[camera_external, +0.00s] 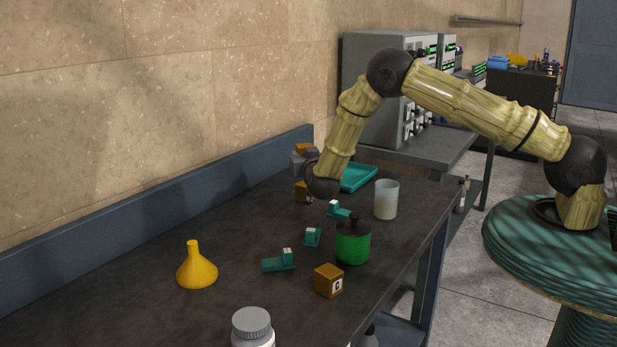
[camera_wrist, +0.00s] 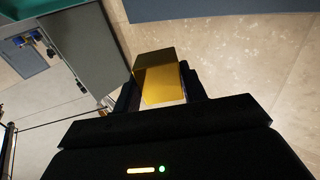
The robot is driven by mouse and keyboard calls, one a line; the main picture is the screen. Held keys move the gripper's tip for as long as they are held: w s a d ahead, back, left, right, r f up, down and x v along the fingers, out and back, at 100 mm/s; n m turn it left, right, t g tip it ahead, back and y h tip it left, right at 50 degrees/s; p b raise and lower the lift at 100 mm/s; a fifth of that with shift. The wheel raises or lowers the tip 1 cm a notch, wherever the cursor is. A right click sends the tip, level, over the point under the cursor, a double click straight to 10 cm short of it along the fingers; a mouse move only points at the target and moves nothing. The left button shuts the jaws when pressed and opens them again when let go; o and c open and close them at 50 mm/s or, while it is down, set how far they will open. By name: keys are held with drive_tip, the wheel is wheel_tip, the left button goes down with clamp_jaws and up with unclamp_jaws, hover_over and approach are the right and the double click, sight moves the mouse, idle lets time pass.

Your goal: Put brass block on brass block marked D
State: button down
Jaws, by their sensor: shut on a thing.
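My gripper shows in the wrist view (camera_wrist: 160,90), shut on a brass block (camera_wrist: 160,72) with plain visible faces. In the external view the arm reaches over the far part of the bench, and the gripper is largely hidden behind its dark wrist joint. Two brass-coloured blocks show beside that joint, one higher (camera_external: 304,148) and one lower (camera_external: 301,191). I cannot tell which of them is the held one, and no mark is legible on either. Another brass block (camera_external: 325,280) stands at the front right with a white label that seems to read G. I can read no D.
Near the arm stand a teal tray (camera_external: 358,178) and a whitish beaker (camera_external: 386,199). A green pot (camera_external: 352,246) and several small teal pieces (camera_external: 278,262) occupy the middle. A yellow funnel (camera_external: 196,270) and white jar (camera_external: 253,333) stand nearer. The wall (camera_external: 150,110) borders the bench.

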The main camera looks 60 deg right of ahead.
wheel_tip(320, 180, down, 4)
drive_tip(key=shift+r+p, duration=0.2)
drive_tip(key=shift+p, duration=0.3)
drive_tip(key=shift+f+b, duration=0.25)
drive_tip(key=shift+b, duration=0.1)
